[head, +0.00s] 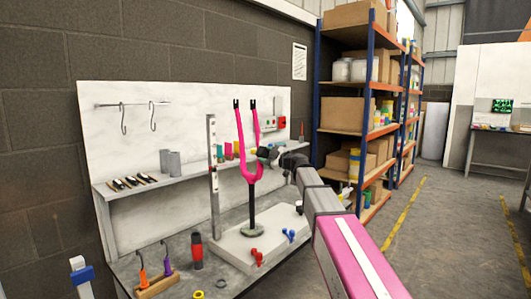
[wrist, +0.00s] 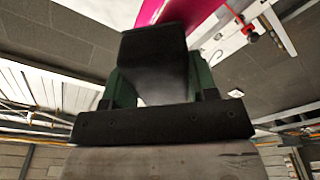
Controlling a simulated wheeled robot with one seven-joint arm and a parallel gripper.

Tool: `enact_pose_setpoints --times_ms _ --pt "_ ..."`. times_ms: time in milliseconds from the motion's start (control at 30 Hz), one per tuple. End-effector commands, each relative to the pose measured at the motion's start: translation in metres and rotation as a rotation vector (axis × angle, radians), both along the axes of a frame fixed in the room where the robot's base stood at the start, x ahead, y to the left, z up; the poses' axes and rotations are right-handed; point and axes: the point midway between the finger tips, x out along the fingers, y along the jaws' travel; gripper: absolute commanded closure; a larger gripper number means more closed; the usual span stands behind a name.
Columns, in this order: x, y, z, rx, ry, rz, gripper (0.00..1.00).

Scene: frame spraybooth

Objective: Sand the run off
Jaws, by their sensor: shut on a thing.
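A glossy pink fork (head: 244,165) stands upright, prongs up, on a black post over a pale base on the bench. My gripper (head: 266,154) is at the fork's right prong, near its lower curve. It is shut on a dark block (wrist: 155,55), which sits between green fingers in the wrist view. Part of the pink fork (wrist: 160,10) shows just past the block's far end. I cannot tell whether the block touches the fork. The run cannot be made out; the arm and block hide part of the fork.
A tall grey upright (head: 213,170) stands close left of the fork. Red clamp knobs (head: 257,256) and blue ones (head: 289,235) sit on the base. A red-and-black bottle (head: 197,251) and a wooden tool holder (head: 156,284) stand at front left. Shelving (head: 345,110) is behind right.

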Motion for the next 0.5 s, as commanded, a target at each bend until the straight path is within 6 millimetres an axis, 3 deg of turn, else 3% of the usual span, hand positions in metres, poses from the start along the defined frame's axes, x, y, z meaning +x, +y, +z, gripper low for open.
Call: enact_pose_setpoints --times_ms 500 --pt "-0.001 -0.001 -0.029 -0.001 0.002 0.000 0.66"
